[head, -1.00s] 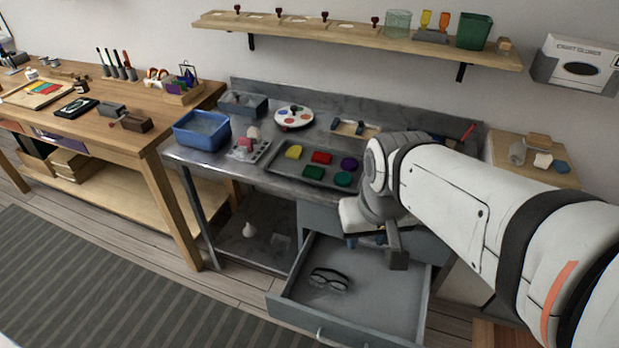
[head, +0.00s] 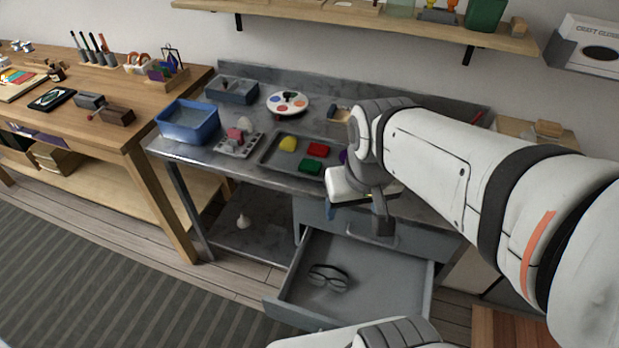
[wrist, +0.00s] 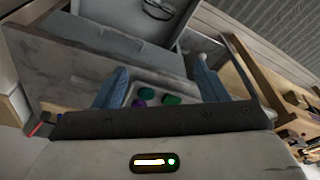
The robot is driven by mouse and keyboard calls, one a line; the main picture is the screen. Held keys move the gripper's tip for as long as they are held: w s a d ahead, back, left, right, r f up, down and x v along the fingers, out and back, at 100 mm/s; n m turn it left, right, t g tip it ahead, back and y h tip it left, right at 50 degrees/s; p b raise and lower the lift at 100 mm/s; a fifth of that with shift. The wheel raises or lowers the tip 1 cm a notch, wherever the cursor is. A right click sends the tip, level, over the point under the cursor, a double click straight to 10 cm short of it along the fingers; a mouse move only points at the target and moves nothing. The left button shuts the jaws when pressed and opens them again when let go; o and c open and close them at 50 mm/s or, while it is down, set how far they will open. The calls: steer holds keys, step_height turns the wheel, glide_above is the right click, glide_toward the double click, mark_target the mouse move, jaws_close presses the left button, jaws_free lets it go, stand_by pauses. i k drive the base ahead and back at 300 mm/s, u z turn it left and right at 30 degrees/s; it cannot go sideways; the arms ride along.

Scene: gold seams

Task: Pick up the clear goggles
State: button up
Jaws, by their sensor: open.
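The clear goggles (head: 328,277) have a dark frame. They lie on the floor of the open grey drawer (head: 385,285), toward its left side. Part of them shows at the top edge of the wrist view (wrist: 157,9). My gripper (head: 356,214) is open and empty, above the back of the drawer and in front of the metal bench. It is apart from the goggles, above and to their right. Its two blue fingers show spread in the wrist view (wrist: 162,85).
The metal bench (head: 215,155) stands behind the drawer with a tray of coloured blocks (head: 268,158) and a blue basin (head: 188,122). A wooden table (head: 120,145) stands on the left. The drawer is otherwise bare; striped rug (head: 110,280) lies front left.

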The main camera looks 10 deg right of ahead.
mark_target(338, 285)
steer(key=k, duration=0.45)
steer(key=u, duration=0.1)
steer(key=i, duration=0.45)
steer(key=z, duration=0.95)
steer(key=k, duration=1.35)
steer(key=u, duration=0.4)
steer(key=i, duration=1)
steer(key=u, duration=0.05)
